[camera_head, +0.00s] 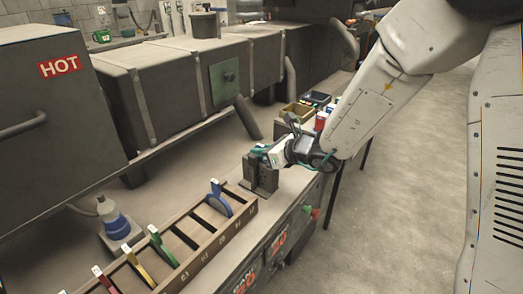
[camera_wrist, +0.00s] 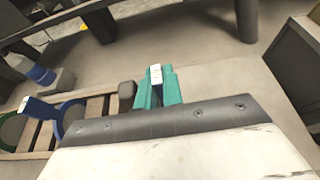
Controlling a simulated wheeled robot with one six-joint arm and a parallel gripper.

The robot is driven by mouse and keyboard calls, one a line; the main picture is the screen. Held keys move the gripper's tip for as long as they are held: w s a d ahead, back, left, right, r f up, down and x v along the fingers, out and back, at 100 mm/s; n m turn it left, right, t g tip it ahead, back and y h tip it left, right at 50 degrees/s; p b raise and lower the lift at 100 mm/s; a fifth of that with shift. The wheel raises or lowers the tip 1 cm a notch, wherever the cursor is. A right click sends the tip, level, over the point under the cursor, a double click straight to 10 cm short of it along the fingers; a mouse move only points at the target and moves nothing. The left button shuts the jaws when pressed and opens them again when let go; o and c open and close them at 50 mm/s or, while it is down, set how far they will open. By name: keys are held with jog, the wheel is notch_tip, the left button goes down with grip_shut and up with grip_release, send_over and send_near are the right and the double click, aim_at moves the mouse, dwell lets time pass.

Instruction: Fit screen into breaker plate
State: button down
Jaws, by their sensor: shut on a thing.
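My gripper (camera_head: 263,149) is at the dark grey upright block (camera_head: 262,180) on the bench, close above its top. In the wrist view the teal fingers (camera_wrist: 157,88) are shut on a piece with a white tab (camera_wrist: 155,73), which looks like a screen's tab. The rest of the held screen is hidden. The breaker plate cannot be made out clearly; the block may hold it. Whether the held screen touches the block cannot be told. A blue screen (camera_head: 215,203) stands in the wooden rack (camera_head: 240,217).
The rack also holds a green screen (camera_head: 162,248), a yellow one (camera_head: 138,269) and a red one (camera_head: 104,281). Small bins (camera_head: 298,111) sit beyond the block. The hot machine casing (camera_head: 60,115) bounds the left.

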jog(key=shift+f, duration=0.1)
jog(key=c, duration=1.8)
grip_release()
